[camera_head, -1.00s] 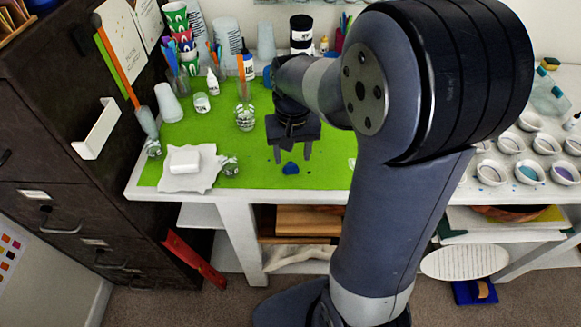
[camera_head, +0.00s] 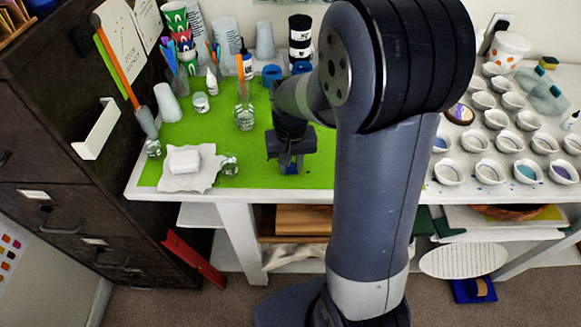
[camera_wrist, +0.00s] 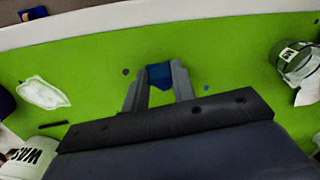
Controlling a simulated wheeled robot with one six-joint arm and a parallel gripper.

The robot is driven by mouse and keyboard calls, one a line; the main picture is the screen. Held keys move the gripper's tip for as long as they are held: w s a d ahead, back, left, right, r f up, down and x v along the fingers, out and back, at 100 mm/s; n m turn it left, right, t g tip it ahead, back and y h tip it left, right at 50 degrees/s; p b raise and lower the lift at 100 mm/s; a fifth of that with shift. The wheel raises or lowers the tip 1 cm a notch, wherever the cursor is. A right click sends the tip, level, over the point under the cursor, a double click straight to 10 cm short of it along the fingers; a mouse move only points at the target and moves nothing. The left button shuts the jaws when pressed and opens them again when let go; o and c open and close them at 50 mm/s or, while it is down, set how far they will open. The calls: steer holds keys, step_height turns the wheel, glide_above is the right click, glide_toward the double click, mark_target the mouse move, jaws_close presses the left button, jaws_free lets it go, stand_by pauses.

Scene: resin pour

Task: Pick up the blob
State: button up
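The blue blob (camera_wrist: 159,76) is a small dark-blue lump between my two fingertips in the wrist view. It fills the gap and appears to touch both fingers. My gripper (camera_wrist: 160,70) is shut on it. In the head view my gripper (camera_head: 291,168) points down over the front part of the green mat (camera_head: 325,175), and the blob is mostly hidden by the fingers. I cannot tell whether the blob rests on the mat or is slightly off it.
A white block on crumpled paper (camera_head: 185,160) and a clear cup (camera_head: 229,165) lie to the left. Another clear cup (camera_head: 244,118) stands behind. Several white bowls (camera_head: 488,171) fill the right side. The table's front edge (camera_head: 235,196) is close.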

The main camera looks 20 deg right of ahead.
jaws_close()
step_height(320, 180, up, 15)
steer(key=w+p, duration=0.2)
steer(key=p, duration=0.3)
steer(key=shift+d, duration=0.15)
stand_by(1.0)
